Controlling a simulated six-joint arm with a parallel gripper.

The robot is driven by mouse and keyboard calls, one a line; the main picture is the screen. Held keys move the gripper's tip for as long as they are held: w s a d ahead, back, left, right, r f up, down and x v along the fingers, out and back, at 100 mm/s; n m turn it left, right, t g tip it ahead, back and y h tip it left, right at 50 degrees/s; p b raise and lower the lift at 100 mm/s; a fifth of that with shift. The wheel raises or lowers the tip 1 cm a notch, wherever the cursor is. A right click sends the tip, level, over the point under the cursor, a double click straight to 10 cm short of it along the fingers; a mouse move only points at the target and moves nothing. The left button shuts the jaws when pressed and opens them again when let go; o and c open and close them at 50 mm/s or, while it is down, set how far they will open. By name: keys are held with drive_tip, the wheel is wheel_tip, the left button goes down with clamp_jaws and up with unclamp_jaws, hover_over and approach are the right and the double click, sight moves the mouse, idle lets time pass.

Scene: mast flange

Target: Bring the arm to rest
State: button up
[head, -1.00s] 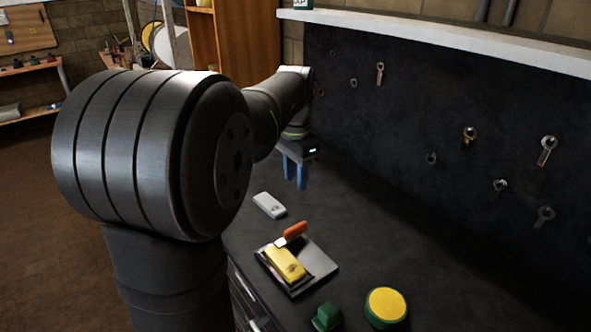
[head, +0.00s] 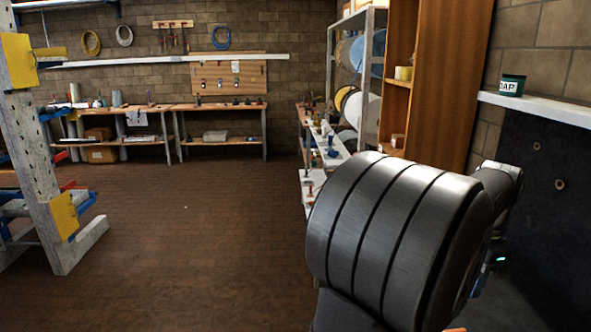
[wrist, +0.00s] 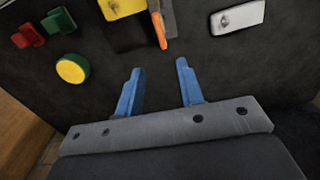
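My gripper (wrist: 160,67) is open in the wrist view, its two blue fingers apart with nothing between them. The rest of the gripper is hidden there.
A rack (head: 40,140) stands left; the brown floor (head: 190,230) is open.

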wheel_tip(320, 180, down, 16)
drive_tip(key=shift+r, duration=0.3)
idle(0.3)
